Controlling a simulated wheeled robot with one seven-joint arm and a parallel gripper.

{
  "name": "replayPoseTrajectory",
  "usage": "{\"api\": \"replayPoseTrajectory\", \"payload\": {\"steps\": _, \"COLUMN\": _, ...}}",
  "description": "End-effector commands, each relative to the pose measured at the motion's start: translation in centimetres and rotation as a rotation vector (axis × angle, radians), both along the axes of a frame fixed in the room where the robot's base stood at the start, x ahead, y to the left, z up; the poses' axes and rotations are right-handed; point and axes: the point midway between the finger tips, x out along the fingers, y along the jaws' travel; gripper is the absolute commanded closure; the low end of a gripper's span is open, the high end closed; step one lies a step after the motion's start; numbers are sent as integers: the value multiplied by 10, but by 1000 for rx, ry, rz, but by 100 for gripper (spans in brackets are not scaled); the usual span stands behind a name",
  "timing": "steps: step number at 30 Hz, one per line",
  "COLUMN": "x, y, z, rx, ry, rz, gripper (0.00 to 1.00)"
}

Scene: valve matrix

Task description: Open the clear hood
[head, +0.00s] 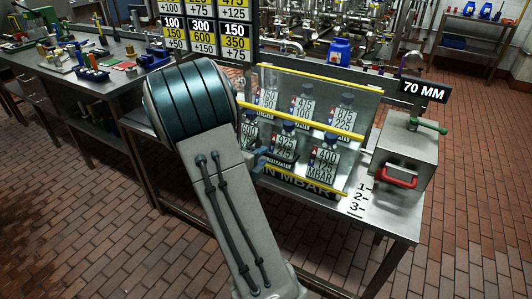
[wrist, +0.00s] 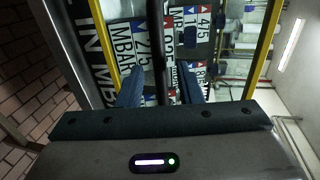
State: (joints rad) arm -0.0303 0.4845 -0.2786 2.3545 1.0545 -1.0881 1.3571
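The clear hood (head: 368,110) is a see-through cover with yellow edge strips, standing over several numbered valve plates on the steel bench. It looks closed. In the wrist view its yellow strip (wrist: 105,45) runs along the left, with another at the right. My gripper (head: 260,157) is at the hood's left front side, partly hidden by my arm. In the wrist view my gripper (wrist: 161,85) has its two blue fingers apart, with a dark bar (wrist: 158,40) between them, seemingly part of the hood. Gaps show beside the bar; contact cannot be told.
A steel box (head: 408,150) with a red handle and green lever stands right of the hood, below a "70 MM" sign (head: 424,91). A number board (head: 203,30) and a blue jug (head: 340,50) are behind. Brick floor is free at the front and right.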

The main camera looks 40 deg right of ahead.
Motion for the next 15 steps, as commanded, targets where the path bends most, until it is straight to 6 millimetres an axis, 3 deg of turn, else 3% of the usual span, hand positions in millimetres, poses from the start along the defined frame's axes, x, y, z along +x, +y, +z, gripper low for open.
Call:
{"api": "replayPoseTrajectory", "payload": {"steps": 6, "x": 11, "y": -27, "z": -6, "rx": 0, "ry": 1, "rz": -1, "gripper": 67}}
{"api": "replayPoseTrajectory", "payload": {"steps": 15, "x": 14, "y": -34, "z": -8, "rx": 0, "ry": 1, "rz": 1, "gripper": 67}}
